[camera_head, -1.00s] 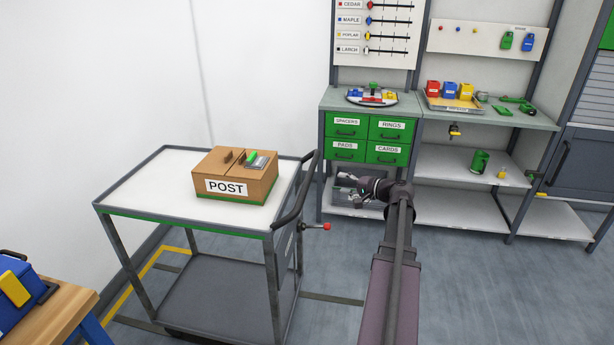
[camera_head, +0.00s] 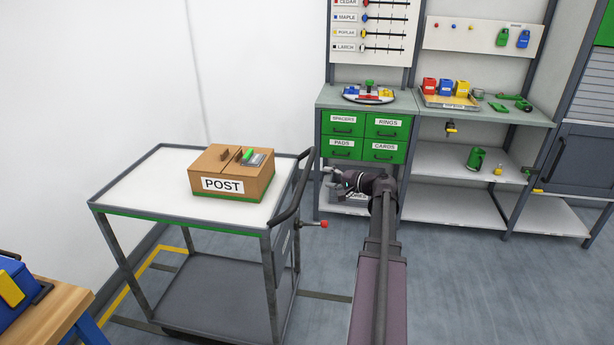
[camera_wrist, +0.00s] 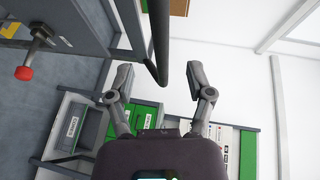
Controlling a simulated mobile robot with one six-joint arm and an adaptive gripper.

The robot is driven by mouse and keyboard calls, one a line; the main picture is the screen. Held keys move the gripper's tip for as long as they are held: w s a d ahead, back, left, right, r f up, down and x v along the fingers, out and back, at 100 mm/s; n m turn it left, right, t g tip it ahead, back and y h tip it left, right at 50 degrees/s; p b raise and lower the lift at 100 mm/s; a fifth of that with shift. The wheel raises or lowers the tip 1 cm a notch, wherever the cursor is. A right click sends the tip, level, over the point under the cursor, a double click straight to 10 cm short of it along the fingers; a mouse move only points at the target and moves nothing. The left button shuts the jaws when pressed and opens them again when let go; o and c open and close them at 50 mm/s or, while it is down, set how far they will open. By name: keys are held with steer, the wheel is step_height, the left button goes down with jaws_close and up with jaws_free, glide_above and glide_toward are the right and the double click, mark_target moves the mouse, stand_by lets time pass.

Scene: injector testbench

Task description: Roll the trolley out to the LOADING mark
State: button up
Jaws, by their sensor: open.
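The trolley (camera_head: 150,185) has a white top, a grey frame and a lower shelf, and stands left of my arm. Its dark push handle (camera_head: 290,195) rises at its right end. A lever with a red knob (camera_head: 324,224) sticks out below the handle. My gripper (camera_head: 332,180) is open just right of the handle's upper end. In the wrist view my gripper (camera_wrist: 158,75) has its fingers spread, with the handle bar (camera_wrist: 160,40) reaching between them; contact is not visible. The red knob (camera_wrist: 24,73) also shows there at the left. No LOADING lettering is legible.
A brown POST box (camera_head: 232,175) rides on the trolley top. Yellow floor tape (camera_head: 135,285) runs beside and behind the trolley. A wooden bench (camera_head: 50,310) stands at the lower left. Green drawers (camera_head: 365,137) and shelves stand behind. Grey floor at the right is clear.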

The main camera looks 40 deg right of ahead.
mark_target(306, 174)
steer(key=b+x, duration=0.1)
steer(key=x, duration=0.8)
steer(key=shift+w, duration=0.15)
jaws_close()
